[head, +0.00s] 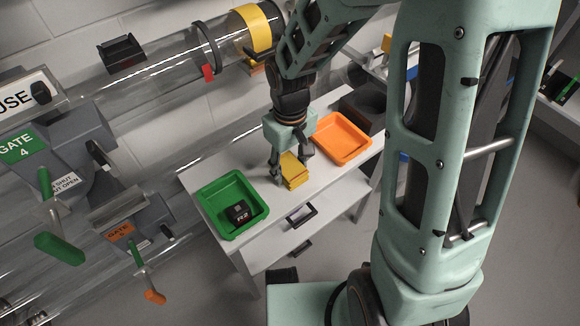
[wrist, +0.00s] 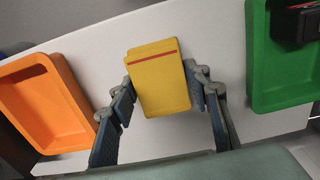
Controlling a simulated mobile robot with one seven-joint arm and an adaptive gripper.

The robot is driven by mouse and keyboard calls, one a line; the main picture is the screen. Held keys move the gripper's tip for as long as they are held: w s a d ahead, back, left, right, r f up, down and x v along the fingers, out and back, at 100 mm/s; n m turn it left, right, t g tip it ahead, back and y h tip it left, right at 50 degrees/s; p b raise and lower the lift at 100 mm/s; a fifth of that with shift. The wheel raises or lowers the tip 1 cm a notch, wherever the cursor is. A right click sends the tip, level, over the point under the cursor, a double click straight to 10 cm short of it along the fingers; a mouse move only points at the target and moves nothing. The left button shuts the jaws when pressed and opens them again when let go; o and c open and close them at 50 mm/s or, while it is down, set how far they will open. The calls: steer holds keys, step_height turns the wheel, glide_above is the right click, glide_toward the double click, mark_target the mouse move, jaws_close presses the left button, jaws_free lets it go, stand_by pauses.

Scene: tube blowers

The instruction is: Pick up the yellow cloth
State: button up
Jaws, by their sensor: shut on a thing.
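The yellow cloth (head: 294,171) is a folded, block-like stack between the two trays. In the wrist view the yellow cloth (wrist: 158,78) shows a thin red stripe near its top edge. My gripper (head: 290,172) points down from above, with its fingers on either side of the cloth. In the wrist view my gripper (wrist: 164,98) has its finger pads against the cloth's left and right sides, shut on it. I cannot tell whether the cloth touches the table or is slightly above it.
A green tray (head: 212,192) with a black block (head: 238,212) inside stands at the left of the white table (head: 205,172). An orange tray (head: 345,157) stands at the right. Clear tubes and gate levers (head: 60,248) lie left of the table.

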steer(key=shift+r, duration=0.1)
steer(key=shift+r+p, duration=0.85)
steer(key=shift+r, duration=0.05)
steer(key=s+a+r+p, duration=0.3)
steer(key=s+r+p, duration=0.5)
steer(key=s+r, duration=0.3)
steer(key=shift+s+p, duration=0.4)
steer(key=shift+s, duration=0.9)
